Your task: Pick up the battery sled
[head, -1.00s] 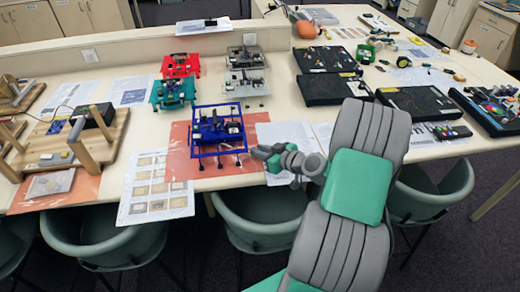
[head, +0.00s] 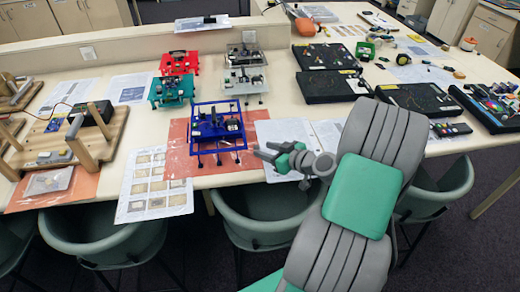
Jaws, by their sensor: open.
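A blue open-frame sled (head: 218,130) with dark parts inside stands on thin legs on an orange sheet near the table's front edge. It looks like the battery sled, but I see no label that confirms this. My gripper (head: 264,150) is just right of the blue sled, with its fingers pointing left toward it. It is open and empty, with a visible gap between it and the sled. Similar sleds stand behind: a red one (head: 180,63), a teal one (head: 172,91) and grey ones (head: 244,79).
White sheets lie beside the blue sled. A wooden stand (head: 88,140) is on the left. Several black boards (head: 335,87) fill the table on the right. Green chairs (head: 265,222) stand along the front edge. A low ledge runs behind the sleds.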

